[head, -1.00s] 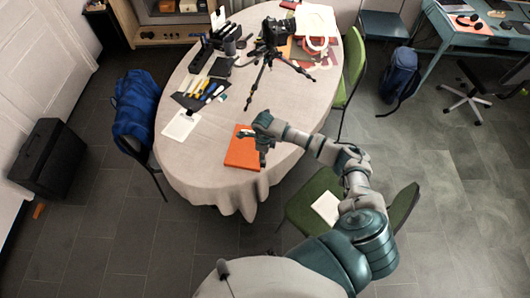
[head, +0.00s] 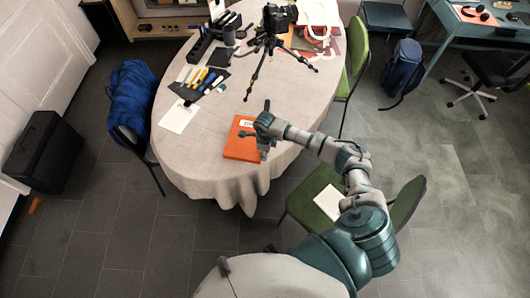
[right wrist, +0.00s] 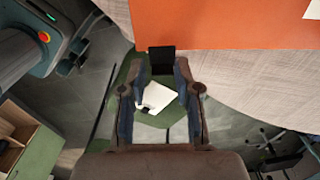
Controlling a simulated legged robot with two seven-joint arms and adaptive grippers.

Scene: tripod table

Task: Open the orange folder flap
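The orange folder (head: 240,146) lies flat near the front right edge of the oval table (head: 195,165). A white label shows near its top. The folder looks closed in the head view. My right gripper (head: 265,152) is at the folder's right side, partly covering it. Whether a thin flap edge is pinched there cannot be told. My left gripper is not in view.
A tripod with a camera (head: 278,20) stands behind the folder. Tools on a dark mat (head: 200,84) and a white sheet (head: 178,117) lie to the left. A green chair (head: 305,205) stands right of the table's front. Bare tablecloth surrounds the folder's left.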

